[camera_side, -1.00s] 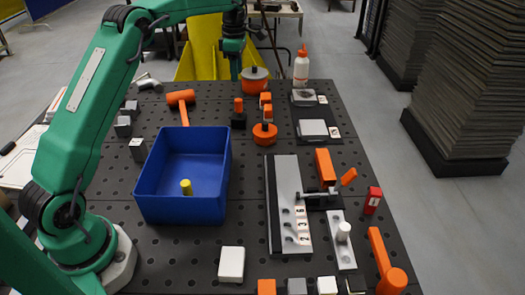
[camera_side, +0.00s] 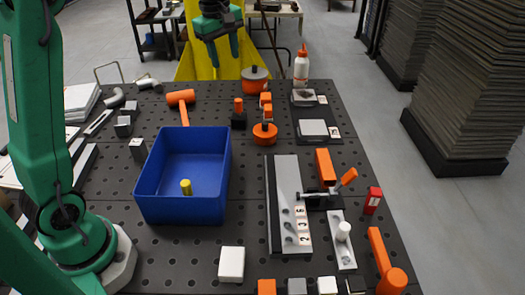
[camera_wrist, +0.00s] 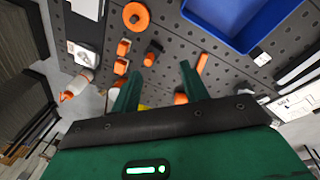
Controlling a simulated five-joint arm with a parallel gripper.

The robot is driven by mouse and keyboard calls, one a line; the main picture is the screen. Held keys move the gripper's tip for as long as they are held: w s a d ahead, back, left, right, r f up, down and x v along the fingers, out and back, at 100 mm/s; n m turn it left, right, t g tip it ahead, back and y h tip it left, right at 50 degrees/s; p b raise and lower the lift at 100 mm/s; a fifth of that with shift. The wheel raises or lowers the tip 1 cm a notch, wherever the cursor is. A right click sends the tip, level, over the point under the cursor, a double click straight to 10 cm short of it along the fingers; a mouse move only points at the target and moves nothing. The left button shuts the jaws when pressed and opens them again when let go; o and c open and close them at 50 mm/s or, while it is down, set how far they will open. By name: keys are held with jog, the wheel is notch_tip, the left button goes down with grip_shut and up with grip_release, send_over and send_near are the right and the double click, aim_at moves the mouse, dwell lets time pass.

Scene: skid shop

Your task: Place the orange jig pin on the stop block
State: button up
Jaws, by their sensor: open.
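The orange jig pin (camera_side: 239,104) stands upright on a small black block (camera_side: 238,121), which I take to be the stop block, behind the right back corner of the blue bin. In the wrist view the pin (camera_wrist: 149,59) and the dark block (camera_wrist: 155,46) show just beyond my fingertips, and the pin appears to be on the block. My gripper (camera_side: 225,61) is open and empty, raised at the far end of the table, behind and above the pin. In the wrist view its two fingers (camera_wrist: 160,70) are spread apart with nothing between them.
A blue bin (camera_side: 218,184) holding a yellow peg (camera_side: 186,187) stands left of centre. An orange mallet (camera_side: 182,98) lies left of the black block. Orange pieces (camera_side: 265,134), an orange pot (camera_side: 255,75) and a white bottle (camera_side: 301,70) stand to the right.

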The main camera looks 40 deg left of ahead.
jog(key=s+d+r+m+t, duration=0.1)
jog(key=s+d+m, duration=0.25)
jog(key=s, duration=0.35)
jog(key=s+d+r+m+t, duration=0.1)
jog(key=s+d+m, duration=0.1)
jog(key=s+m, duration=0.35)
jog(key=s+d+f+m, duration=0.1)
jog(key=s+f+m, duration=0.1)
jog(key=s, duration=0.4)
jog(key=s+d+f+m+t, duration=0.1)
jog(key=s+f+m, duration=0.2)
jog(key=s+m, duration=0.2)
jog(key=shift+s+d+f+m+t, duration=0.3)
jog(key=shift+s+d, duration=0.1)
jog(key=shift+s, duration=0.65)
